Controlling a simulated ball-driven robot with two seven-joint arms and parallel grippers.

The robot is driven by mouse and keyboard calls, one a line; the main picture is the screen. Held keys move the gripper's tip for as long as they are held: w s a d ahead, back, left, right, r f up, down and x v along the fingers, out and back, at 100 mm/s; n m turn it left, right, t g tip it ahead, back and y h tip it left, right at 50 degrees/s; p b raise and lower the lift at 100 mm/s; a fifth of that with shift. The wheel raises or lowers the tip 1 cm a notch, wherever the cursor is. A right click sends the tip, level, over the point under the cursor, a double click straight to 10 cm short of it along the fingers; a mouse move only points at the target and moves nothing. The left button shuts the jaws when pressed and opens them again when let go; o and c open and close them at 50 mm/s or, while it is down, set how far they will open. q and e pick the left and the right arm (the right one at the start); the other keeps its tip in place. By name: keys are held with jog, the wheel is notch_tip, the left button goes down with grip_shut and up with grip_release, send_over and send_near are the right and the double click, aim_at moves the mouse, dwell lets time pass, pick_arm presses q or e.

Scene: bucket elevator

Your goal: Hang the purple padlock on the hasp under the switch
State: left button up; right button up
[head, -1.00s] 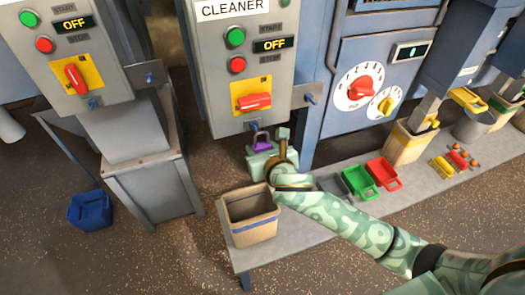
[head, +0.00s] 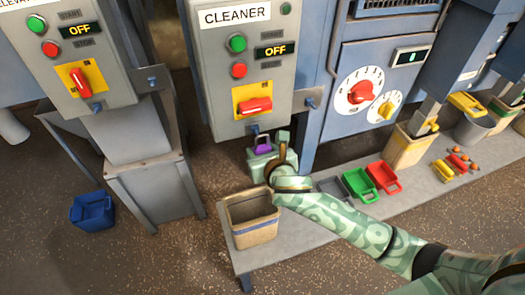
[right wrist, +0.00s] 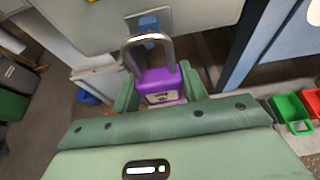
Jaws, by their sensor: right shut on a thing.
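The purple padlock (head: 262,144) is held upright in my right gripper (head: 268,155), just below the CLEANER box. My right gripper is shut on its body; in the right wrist view the purple body (right wrist: 162,88) sits between the green fingers, with the metal shackle upward. The red switch (head: 254,105) on its yellow plate lies horizontal above it. The small blue hasp (head: 253,129) is under the switch at the box's lower edge. In the right wrist view the shackle overlaps the hasp (right wrist: 150,24); I cannot tell whether they touch. My left gripper is not in view.
A second control box (head: 75,60) with a red switch stands at the left. Below are a beige bin (head: 252,232) on the bench and a blue bucket (head: 92,211) on the floor. Green (head: 360,184) and red (head: 384,176) scoops lie to the right.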

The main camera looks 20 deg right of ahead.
jog(key=shift+w+p, duration=0.3)
jog(key=shift+w, duration=1.4)
jog(key=shift+f, duration=0.25)
jog(key=shift+f, duration=0.35)
jog(key=shift+f, duration=0.2)
jog(key=o, duration=1.1)
jog(key=shift+s, duration=0.1)
